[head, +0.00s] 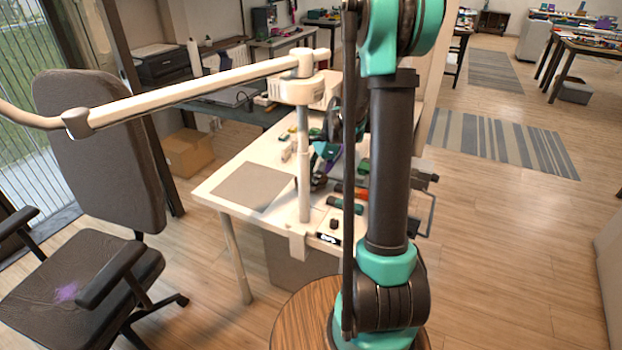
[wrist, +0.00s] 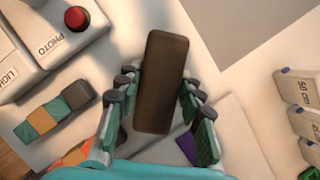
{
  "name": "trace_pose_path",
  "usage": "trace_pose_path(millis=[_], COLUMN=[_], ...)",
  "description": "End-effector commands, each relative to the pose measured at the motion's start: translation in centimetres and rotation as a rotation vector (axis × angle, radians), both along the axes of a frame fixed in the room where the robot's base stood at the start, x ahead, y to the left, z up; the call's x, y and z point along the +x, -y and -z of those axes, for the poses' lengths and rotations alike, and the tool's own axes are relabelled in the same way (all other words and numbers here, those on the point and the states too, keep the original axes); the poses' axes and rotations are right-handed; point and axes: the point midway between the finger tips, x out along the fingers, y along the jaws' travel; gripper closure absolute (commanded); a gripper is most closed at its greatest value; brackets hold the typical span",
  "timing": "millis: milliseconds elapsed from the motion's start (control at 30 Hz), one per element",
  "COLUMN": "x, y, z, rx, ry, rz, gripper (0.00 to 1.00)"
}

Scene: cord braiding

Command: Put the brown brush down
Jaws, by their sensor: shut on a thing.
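The brown brush (wrist: 160,70) shows in the wrist view as a long dark brown block, upright in the picture. My gripper (wrist: 157,90) has its fingers on both sides of the brush and is shut on it. The lower end of the brush reaches down between the fingers. In the head view my gripper (head: 322,160) is over the white table (head: 222,190), partly hidden by the lamp post and my arm. I cannot make out the brush there.
A grey mat (head: 252,186) lies clear at the table's left. A white lamp post (head: 304,160) stands at the near edge. The wrist view shows a red button (wrist: 77,18) on a PHOTO box, a striped block (wrist: 55,112) and "50 cm" blocks (wrist: 298,88).

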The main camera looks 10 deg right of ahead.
Motion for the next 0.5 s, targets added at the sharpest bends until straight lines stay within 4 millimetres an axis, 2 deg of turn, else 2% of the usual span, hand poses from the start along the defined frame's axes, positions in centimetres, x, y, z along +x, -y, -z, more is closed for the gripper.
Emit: trace_pose_path(millis=[300,333,500], x=[0.01,0.00,0.00], y=[0.00,0.00,0.00], z=[0.22,0.22,0.19], rx=[0.000,0.000,0.000], ry=[0.000,0.000,0.000], rz=[0.000,0.000,0.000], gripper=[0.99,0.61,0.42])
